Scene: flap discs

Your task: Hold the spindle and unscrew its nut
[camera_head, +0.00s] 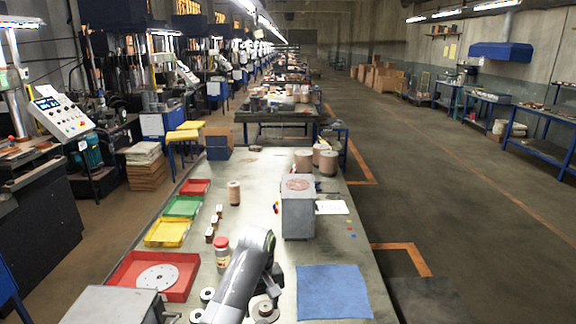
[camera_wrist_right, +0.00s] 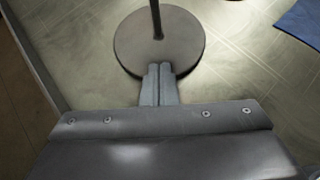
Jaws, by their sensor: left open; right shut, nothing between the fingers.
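The spindle shows in the right wrist view as a round grey base plate (camera_wrist_right: 160,42) with a thin dark rod (camera_wrist_right: 156,18) standing up from its middle. The rod's upper end and any nut are outside that view. My right gripper (camera_wrist_right: 158,70) is shut and empty, its fingertips at the near rim of the base plate; I cannot tell whether they touch.
A blue mat (camera_head: 334,292) lies right of my left gripper. A red tray (camera_head: 188,285) with a pale disc, yellow tray (camera_head: 167,233) and green tray (camera_head: 184,206) line the left edge.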

